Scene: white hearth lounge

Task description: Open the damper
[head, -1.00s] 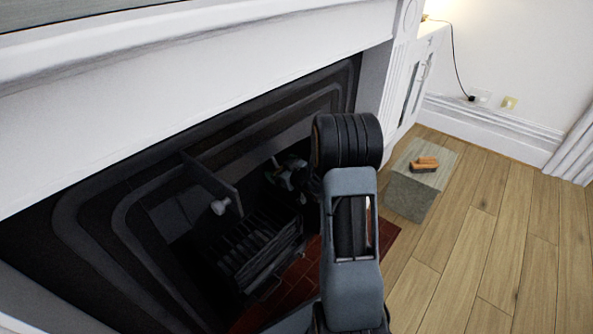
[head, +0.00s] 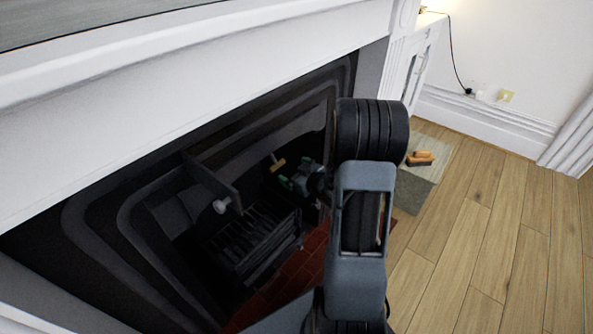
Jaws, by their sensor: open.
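The black cast-iron fireplace (head: 140,210) fills the left and middle of the head view. A small brass-coloured handle (head: 278,165) on a thin stem shows in its dark opening. A dark plate (head: 212,180) with a pale round knob (head: 221,206) stands out further left. I cannot tell for sure which of these belongs to the damper. My gripper (head: 288,183) is open, just below and right of the brass handle. It looks apart from the handle and empty. My arm hides the right part of the opening.
A dark grate (head: 252,245) sits low in the opening above red hearth tiles (head: 296,263). The white mantel (head: 190,90) overhangs above. The wooden floor (head: 480,240) is clear.

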